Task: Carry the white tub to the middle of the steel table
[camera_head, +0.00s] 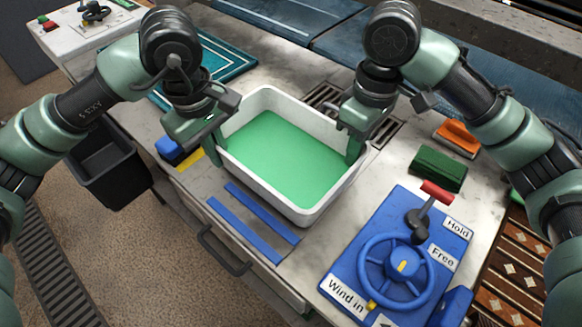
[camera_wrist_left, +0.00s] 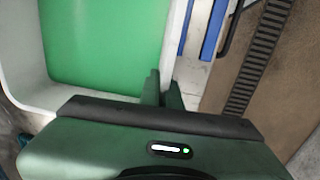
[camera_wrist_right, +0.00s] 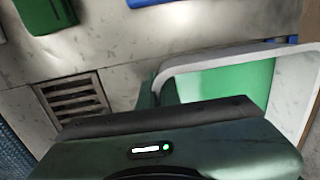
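The white tub (camera_head: 318,212) is an open rectangular tub with green contents, near the middle of the head view over the steel table (camera_head: 330,238). It looks level; I cannot tell whether its base touches the table. My left gripper (camera_head: 216,148) is at the tub's left wall, its fingers closed on either side of the rim. The left wrist view shows this wall (camera_wrist_left: 168,45) between the fingers. My right gripper (camera_head: 352,146) is at the opposite wall, its fingers around the rim, seen in the right wrist view (camera_wrist_right: 165,75). The fingers' lower ends are partly hidden.
Two blue strips (camera_head: 262,212) lie in front of the tub. A blue control panel (camera_head: 400,262) with wheel and red-handled lever stands right. A drain grate (camera_head: 385,132) is behind the tub; a black bin (camera_head: 108,165) hangs left.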

